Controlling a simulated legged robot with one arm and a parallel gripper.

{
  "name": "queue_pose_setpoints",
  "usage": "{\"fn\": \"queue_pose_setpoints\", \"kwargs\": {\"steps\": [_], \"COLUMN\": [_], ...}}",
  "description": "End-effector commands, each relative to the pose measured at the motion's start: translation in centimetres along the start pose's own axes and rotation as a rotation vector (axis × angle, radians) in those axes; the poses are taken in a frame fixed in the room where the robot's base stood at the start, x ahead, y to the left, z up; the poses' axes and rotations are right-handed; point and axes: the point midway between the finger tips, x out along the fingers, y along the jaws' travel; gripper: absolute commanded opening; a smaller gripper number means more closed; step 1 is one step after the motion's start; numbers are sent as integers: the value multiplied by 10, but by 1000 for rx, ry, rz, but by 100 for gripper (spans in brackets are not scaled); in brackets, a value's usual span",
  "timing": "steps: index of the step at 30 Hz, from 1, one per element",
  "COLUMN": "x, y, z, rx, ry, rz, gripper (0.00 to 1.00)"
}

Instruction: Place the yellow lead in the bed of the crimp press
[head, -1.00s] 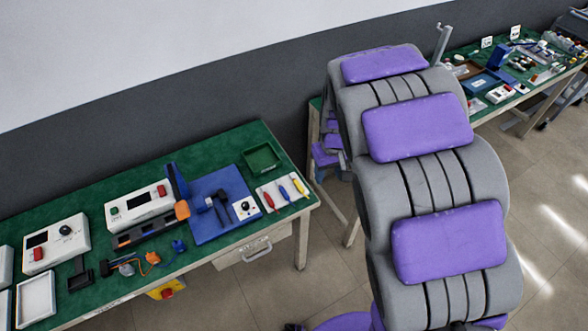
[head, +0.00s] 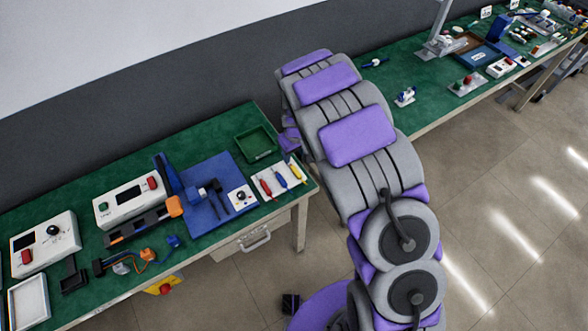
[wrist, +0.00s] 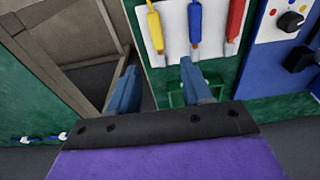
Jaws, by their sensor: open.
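The yellow lead (head: 296,172) lies at the right end of a row with a blue lead (head: 281,180) and a red lead (head: 265,187) on a white card (head: 273,186) at the near bench's right end. In the wrist view the yellow lead (wrist: 155,27) lies ahead of my gripper (wrist: 160,68), which is open and empty, its fingers apart and not touching the lead. In the head view my arm hides the gripper. A blue board (head: 205,212) with a black fixture (head: 212,192) stands left of the leads; I cannot tell for sure whether it is the crimp press.
A green tray (head: 256,143) sits behind the leads. White boxes with buttons (head: 130,200) and an orange-tipped dark fixture (head: 145,222) stand farther left. A second green bench (head: 430,90) runs behind my arm to the right. Bare floor lies right of my arm.

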Motion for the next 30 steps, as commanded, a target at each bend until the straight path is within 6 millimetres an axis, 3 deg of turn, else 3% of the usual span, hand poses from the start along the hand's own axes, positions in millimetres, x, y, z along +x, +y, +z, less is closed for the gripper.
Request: {"fn": "queue_pose_setpoints", "kwargs": {"steps": [4, 14, 22, 30], "x": [23, 41, 79, 82], "y": [1, 6, 4, 4], "z": [2, 4, 4, 4], "rx": [1, 2, 1, 1], "ry": [-3, 3, 0, 1], "rz": [-4, -6, -2, -3], "gripper": [49, 49, 49, 49]}}
